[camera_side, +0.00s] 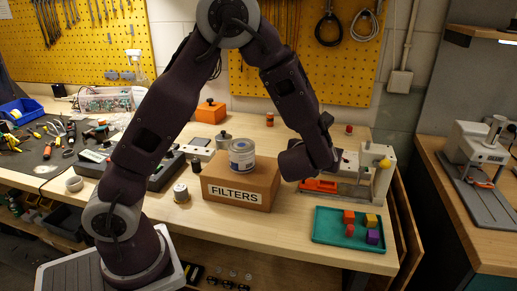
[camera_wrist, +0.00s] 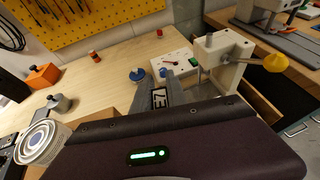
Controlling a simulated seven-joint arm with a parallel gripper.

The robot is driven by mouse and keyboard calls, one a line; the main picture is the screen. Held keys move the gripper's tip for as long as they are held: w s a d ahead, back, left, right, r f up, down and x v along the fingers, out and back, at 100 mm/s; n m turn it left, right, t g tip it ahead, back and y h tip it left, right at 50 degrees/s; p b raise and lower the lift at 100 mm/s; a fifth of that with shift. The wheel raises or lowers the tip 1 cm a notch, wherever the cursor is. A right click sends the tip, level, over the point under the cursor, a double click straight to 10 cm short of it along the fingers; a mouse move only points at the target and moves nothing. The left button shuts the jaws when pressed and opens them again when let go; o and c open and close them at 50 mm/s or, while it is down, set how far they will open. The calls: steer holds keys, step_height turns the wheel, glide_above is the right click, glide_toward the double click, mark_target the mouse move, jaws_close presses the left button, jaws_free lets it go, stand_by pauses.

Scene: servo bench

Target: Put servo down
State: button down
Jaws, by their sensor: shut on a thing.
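In the wrist view my gripper (camera_wrist: 168,84) has its grey fingers shut on a servo (camera_wrist: 159,98), a small dark block with a white label. Only the servo's top part shows; my dark wrist housing hides the rest. In the side view my dark wrist hangs right of the FILTERS box and hides the fingers and servo. I cannot tell whether the servo touches the bench.
The FILTERS box (camera_side: 235,193) carries a tin (camera_side: 242,156). A white fixture with a yellow knob (camera_side: 385,163) stands at the right. A green tray (camera_side: 335,237) with several coloured blocks sits near the front edge.

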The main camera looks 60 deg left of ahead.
steer(key=w+a+f+n+g+y, duration=0.1)
steer(key=w+a+n+y, duration=0.15)
steer(key=a, duration=0.65)
steer(key=w+a+f+n+g+y, duration=0.1)
steer(key=w+a+f+g, duration=0.15)
steer(key=a, duration=0.55)
steer(key=n+g+y, duration=0.2)
steer(key=n+g, duration=0.1)
glide_above(257, 143)
steer(key=shift+n, duration=0.25)
step_height(257, 143, down, 10)
steer(key=shift+f, duration=0.35)
steer(key=shift+f, duration=0.15)
steer(key=c, duration=1.3)
jaws_free()
steer(key=shift+c, duration=0.2)
